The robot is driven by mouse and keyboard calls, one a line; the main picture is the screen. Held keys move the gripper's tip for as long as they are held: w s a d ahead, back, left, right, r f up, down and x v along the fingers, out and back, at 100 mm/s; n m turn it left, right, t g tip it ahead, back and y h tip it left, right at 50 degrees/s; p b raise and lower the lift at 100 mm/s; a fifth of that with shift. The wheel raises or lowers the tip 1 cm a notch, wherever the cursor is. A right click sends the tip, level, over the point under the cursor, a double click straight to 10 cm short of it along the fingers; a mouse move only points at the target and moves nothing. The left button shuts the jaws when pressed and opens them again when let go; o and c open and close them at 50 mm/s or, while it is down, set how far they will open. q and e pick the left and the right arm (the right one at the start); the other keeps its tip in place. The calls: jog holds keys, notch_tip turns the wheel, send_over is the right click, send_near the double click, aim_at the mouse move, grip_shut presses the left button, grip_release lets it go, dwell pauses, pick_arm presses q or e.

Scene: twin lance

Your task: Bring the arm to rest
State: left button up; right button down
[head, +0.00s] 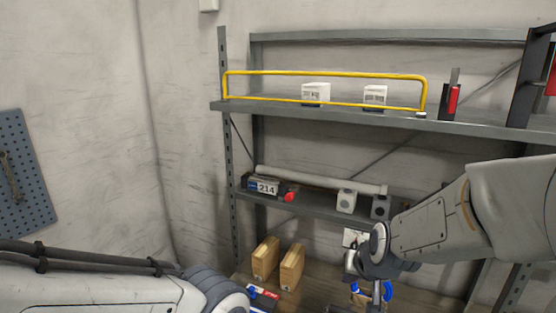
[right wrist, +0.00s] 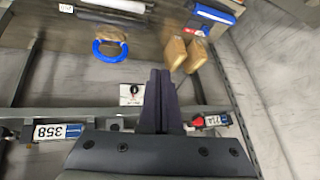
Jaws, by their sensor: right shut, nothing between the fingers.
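My right arm (head: 440,225) reaches in from the right in the head view, in front of the shelf rack. Its right gripper (head: 376,292) points down near the lower shelf and is small and partly hidden there. In the right wrist view the two dark fingers of the right gripper (right wrist: 160,74) are together with nothing between them. My left arm (head: 100,292) crosses the bottom left corner of the head view; its gripper is out of the frame.
The grey rack's top shelf (head: 300,110) has a yellow rail (head: 330,73) and white boxes. The middle shelf (head: 325,209) holds a long pale tube (head: 315,179) and a "214" box (head: 262,187). Brown packages (head: 291,267) and a blue ring (right wrist: 96,50) are lower down.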

jog(key=s+d+f+n+g, duration=0.2)
jog(key=s+d+f+g, duration=0.15)
jog(key=s+f, duration=0.45)
jog(key=s+a+f+n+g+b, duration=0.1)
jog(key=s+a+f+n+b, duration=0.3)
jog(key=s+a+f+b, duration=0.2)
jog(key=s+a+f+n+g+b, duration=0.2)
jog(key=s+a+f+b, duration=0.4)
jog(key=b, duration=0.7)
jog(key=s+a+n, duration=0.1)
jog(key=s+a, duration=0.1)
jog(key=s, duration=0.2)
jog(key=shift+s+a+n, duration=0.2)
jog(key=shift+s+n, duration=0.2)
